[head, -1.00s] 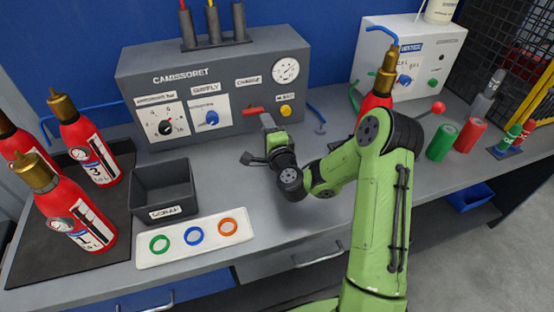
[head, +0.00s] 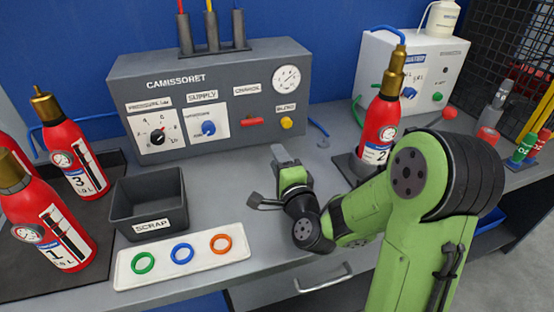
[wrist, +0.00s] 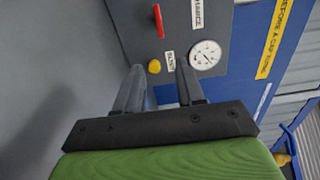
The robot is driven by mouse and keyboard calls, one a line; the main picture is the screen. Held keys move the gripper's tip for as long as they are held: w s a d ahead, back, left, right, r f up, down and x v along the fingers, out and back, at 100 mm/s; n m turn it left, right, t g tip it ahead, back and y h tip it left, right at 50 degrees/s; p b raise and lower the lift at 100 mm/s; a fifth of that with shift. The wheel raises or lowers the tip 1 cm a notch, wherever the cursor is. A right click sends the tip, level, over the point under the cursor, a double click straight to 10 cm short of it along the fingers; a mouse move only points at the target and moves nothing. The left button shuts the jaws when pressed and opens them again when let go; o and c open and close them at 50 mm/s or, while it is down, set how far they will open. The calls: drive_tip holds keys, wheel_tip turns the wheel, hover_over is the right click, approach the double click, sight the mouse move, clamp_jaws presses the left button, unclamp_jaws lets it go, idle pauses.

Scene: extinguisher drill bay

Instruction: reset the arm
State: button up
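My gripper (head: 279,154) hangs over the grey bench in front of the control panel, pointing towards it. In the wrist view my gripper (wrist: 159,76) has its two grey fingers apart with nothing between them. The green arm bends at a raised elbow on the right of the head view. The panel's red lever (head: 251,121) and yellow button (head: 286,123) are beyond the fingertips, apart from them. The lever (wrist: 158,21) and button (wrist: 154,66) also show in the wrist view.
Extinguisher 2 (head: 377,128) stands on the bench near the arm. Extinguisher 1 (head: 50,225) and extinguisher 3 (head: 76,150) stand at left. The scrap bin (head: 148,200) and a white tray (head: 130,277) with coloured rings lie left of the gripper. The bench (head: 230,180) is clear between bin and gripper.

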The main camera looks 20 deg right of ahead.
drive_tip(key=s+a+n+g+y, duration=0.1)
drive_tip(key=a+n, duration=0.1)
drive_tip(key=n, duration=0.1)
drive_tip(key=s+a+n+g+y, duration=0.1)
drive_tip(key=a+n, duration=0.2)
drive_tip(key=s+a+f+n+g+y, duration=0.1)
drive_tip(key=a+n+g, duration=0.1)
drive_tip(key=n, duration=0.2)
drive_tip(key=shift+s+a+y, duration=0.3)
drive_tip(key=s+n, duration=0.1)
drive_tip(key=s+n+g, duration=0.2)
drive_tip(key=shift+s+a+f, duration=0.2)
drive_tip(key=shift+a, duration=0.05)
drive_tip(key=s+d+n+g+h, duration=0.1)
drive_tip(key=s, duration=0.2)
drive_tip(key=s+d+n+g+h, duration=0.1)
drive_tip(key=s, duration=0.3)
drive_tip(key=s+d+r+n+g+h, duration=0.1)
drive_tip(key=s+n, duration=0.1)
drive_tip(key=s, duration=0.2)
drive_tip(key=shift+d+g, duration=0.2)
drive_tip(key=shift+g, duration=0.2)
drive_tip(key=s+d+n+g, duration=0.1)
drive_tip(key=s+d+g, duration=0.2)
drive_tip(key=s, duration=0.7)
wheel_tip(320, 180, up, 16)
drive_tip(key=p, duration=1.6)
drive_tip(key=shift+w+r+h, duration=0.15)
drive_tip(key=shift+r+h, duration=0.05)
drive_tip(key=shift+h, duration=0.1)
